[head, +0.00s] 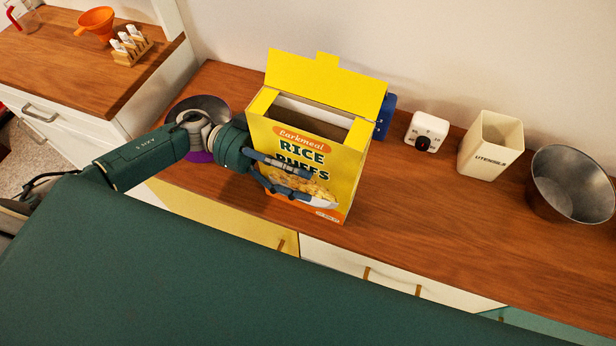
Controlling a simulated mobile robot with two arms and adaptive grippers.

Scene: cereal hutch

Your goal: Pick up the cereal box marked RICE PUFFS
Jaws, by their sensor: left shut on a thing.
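The yellow cereal box (344,178) marked RICE PUFFS stands upright at the front of the wooden counter, with its top flaps open and its inside showing. My left gripper (290,178) comes in from the left and is shut on the box, with its fingers across the front face and covering part of the lettering. I cannot tell whether the box's base touches the counter. My right gripper is not in view.
A blue object (385,117) is partly hidden behind the box. To the right stand a white timer (427,132), a cream utensils holder (490,145) and a metal bowl (571,185). A dark round bowl (203,103) sits behind my left wrist. The front right counter (430,215) is clear.

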